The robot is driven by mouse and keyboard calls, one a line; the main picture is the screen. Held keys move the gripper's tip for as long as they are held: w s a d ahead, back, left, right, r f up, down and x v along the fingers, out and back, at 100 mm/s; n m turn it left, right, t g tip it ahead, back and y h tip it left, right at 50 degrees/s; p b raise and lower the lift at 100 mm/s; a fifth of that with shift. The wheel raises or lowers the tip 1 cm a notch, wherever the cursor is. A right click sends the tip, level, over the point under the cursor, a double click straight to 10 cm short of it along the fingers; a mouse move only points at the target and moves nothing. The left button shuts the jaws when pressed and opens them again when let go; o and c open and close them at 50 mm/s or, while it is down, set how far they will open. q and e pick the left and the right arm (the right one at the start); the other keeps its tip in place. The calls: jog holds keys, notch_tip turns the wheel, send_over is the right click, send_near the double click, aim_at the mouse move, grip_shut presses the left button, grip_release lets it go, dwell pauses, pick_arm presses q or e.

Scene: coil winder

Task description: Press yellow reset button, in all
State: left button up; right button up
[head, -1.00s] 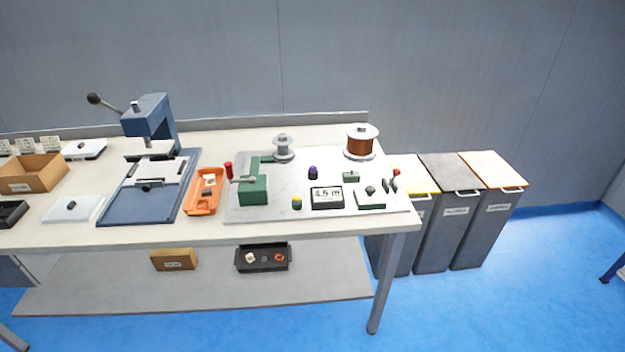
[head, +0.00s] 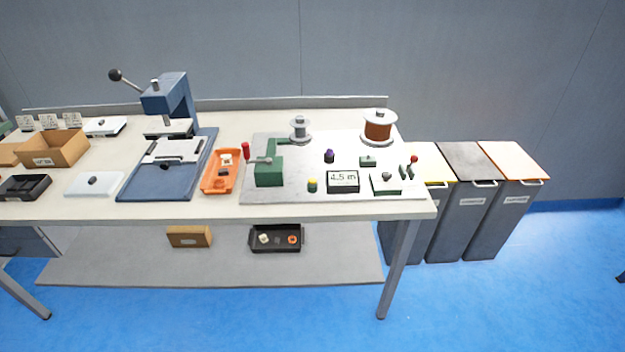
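The yellow reset button (head: 312,182) tops a small green post on the grey plate (head: 290,195) near the front edge of the table. Just right of it stands the black-framed display (head: 343,181), which reads "4.5 m". To its left is the green winder (head: 270,172) with a red-handled crank (head: 246,152). Behind it are a purple knob (head: 329,156), a grey spool (head: 300,130) and a copper wire spool (head: 379,127). Neither of my grippers shows in the head view.
The table (head: 225,208) also carries an orange tray (head: 209,188), a blue press (head: 172,103) and a cardboard box (head: 55,150). Lidded bins (head: 470,210) stand at its right end. A black tray (head: 276,249) sits on the lower shelf. The blue floor in front is clear.

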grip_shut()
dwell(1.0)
